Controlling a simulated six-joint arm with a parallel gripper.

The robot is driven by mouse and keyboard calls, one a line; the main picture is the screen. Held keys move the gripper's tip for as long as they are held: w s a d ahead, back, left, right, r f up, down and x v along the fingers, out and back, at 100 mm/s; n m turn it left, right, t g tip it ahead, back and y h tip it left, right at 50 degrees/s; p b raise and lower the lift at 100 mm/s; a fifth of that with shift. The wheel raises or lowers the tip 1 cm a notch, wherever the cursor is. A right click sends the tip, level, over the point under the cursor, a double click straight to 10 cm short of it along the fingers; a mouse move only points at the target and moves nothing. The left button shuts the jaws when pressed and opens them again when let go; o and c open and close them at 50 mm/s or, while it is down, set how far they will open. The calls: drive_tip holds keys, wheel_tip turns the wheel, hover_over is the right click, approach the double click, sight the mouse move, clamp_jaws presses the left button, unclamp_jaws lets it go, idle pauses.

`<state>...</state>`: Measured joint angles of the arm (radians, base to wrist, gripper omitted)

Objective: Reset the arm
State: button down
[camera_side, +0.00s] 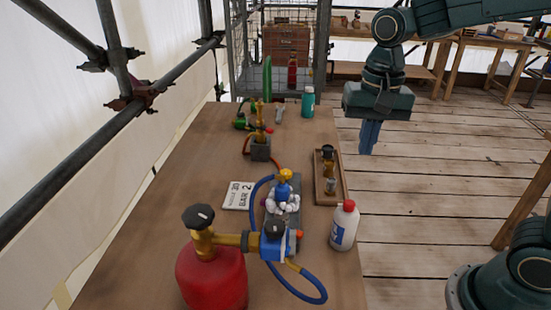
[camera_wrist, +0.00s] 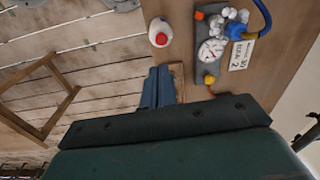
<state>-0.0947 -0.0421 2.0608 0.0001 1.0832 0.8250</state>
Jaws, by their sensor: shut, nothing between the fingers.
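My gripper (camera_side: 369,137) hangs in the air to the right of the workbench (camera_side: 190,180) in the side view, with its blue fingers pointing down and close together. It holds nothing. In the wrist view the two blue fingers (camera_wrist: 158,87) show side by side with the bench edge beyond them. The fingertips are apart from everything on the bench.
On the bench stand a red gas cylinder (camera_side: 212,275) with a brass valve, a blue hose (camera_side: 305,289), a white bottle with red cap (camera_side: 344,226), a wooden tray (camera_side: 341,185), a teal bottle (camera_side: 308,102) and a white card (camera_side: 238,196). Plank floor lies below my gripper.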

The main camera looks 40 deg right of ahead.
drive_tip(key=s+d+r+n+t, duration=0.1)
drive_tip(key=s+n+t, duration=0.1)
drive_tip(key=s+n, duration=0.2)
drive_tip(key=s+d+r+n+t, duration=0.1)
drive_tip(key=s+d+n+t, duration=0.1)
drive_tip(key=s, duration=0.7)
drive_tip(key=shift+s+r+n+t, duration=0.3)
drive_tip(key=shift+n+t, duration=0.3)
drive_tip(key=shift+n, duration=0.6)
